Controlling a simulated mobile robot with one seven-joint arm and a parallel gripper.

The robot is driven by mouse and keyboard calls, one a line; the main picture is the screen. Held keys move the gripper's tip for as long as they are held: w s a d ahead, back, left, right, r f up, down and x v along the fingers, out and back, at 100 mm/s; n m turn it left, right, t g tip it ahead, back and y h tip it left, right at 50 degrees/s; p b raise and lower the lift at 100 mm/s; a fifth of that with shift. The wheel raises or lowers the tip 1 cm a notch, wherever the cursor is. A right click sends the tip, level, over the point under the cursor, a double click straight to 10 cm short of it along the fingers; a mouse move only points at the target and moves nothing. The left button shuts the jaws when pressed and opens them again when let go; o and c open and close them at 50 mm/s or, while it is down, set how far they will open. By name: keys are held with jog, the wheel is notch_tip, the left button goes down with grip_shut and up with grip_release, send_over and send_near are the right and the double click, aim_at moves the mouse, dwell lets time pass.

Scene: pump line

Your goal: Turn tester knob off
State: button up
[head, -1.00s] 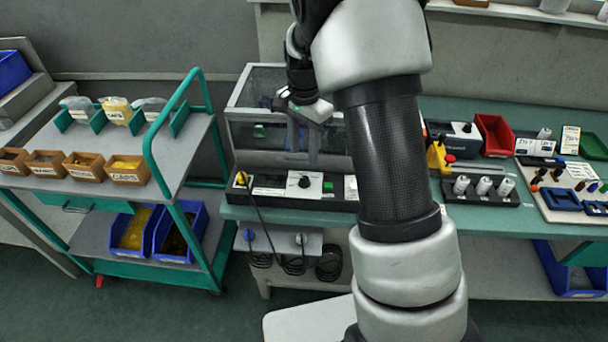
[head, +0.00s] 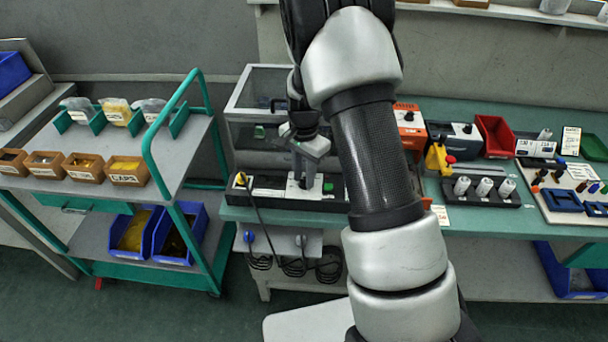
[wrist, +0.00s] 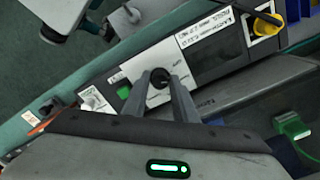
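The tester (head: 268,191) is a long dark box with a white panel along the front of the bench. Its black knob (wrist: 158,80) sits on the white panel in the wrist view. In the head view the knob is hidden behind my gripper (head: 303,182), which points down at the panel. In the wrist view the two fingers of my gripper (wrist: 159,82) stand apart, one on each side of the knob. I cannot tell whether they touch it. A green button (wrist: 124,92) is beside the white panel.
A yellow plug (wrist: 266,26) with a dark cable is at the tester's left end in the head view. A clear-walled cabinet (head: 262,92) stands behind the tester. An orange-fronted box (head: 410,125) and a red bin (head: 495,135) are to the right. A cart (head: 150,152) stands left.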

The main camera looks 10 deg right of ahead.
aim_at(304, 180)
grip_shut()
jog(key=shift+f+n+b, duration=0.1)
jog(key=shift+n+b, duration=0.35)
jog(key=shift+n, duration=1.85)
jog(key=shift+o, duration=2.4)
grip_release()
notch_tip(304, 180, up, 18)
jog(key=p, duration=0.1)
jog(key=shift+f, duration=0.15)
